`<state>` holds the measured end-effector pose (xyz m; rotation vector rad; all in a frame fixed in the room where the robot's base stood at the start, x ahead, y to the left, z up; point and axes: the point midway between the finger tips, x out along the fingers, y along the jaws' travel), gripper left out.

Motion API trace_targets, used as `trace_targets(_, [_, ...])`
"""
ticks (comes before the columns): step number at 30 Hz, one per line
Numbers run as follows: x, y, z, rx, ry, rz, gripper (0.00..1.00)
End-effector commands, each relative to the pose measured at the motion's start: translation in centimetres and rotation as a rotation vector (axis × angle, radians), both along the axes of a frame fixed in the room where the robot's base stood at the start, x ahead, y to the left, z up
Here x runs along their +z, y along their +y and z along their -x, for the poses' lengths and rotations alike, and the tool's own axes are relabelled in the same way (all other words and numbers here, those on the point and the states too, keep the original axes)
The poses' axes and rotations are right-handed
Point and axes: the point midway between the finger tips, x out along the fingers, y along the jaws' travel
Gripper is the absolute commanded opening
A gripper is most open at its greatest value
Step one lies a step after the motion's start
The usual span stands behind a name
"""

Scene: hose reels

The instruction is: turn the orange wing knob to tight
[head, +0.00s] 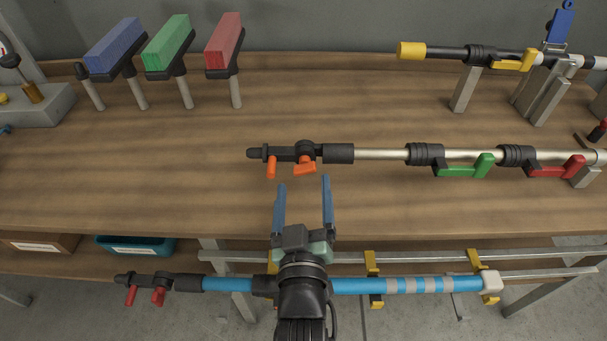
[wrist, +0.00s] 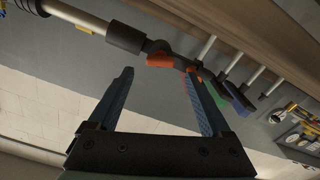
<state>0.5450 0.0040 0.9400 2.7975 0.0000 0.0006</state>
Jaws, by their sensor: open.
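The orange wing knob (head: 305,168) sits under the black joint of a silver pole, left of centre in the head view. A second orange piece (head: 271,167) hangs from the pole's black end clamp to its left. I cannot read how tight the knob is. My gripper (head: 304,182) is open and empty, its blue fingers pointing at the knob from the near side. In the wrist view the orange wing knob (wrist: 160,61) shows beyond and between the fingertips (wrist: 159,73), apparently apart from them. The right finger partly overlaps the other orange piece.
The pole carries green (head: 465,167) and red (head: 560,168) levers to the right. A blue pole (head: 228,284) with red knobs crosses below the bench edge. Blue, green and red blocks (head: 225,42) stand on posts at the back. The wooden benchtop (head: 150,185) is clear at left.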

Motion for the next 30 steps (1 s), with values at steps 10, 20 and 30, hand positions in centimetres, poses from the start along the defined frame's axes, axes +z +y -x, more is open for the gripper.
trace_targets(10, [0.0,0.0,-3.4,0.000,0.000,0.000,0.82])
trace_targets(20, [0.0,0.0,-3.5,0.000,0.001,0.000,0.81])
trace_targets(30, [0.0,0.0,-3.5,0.000,0.001,0.001,0.20])
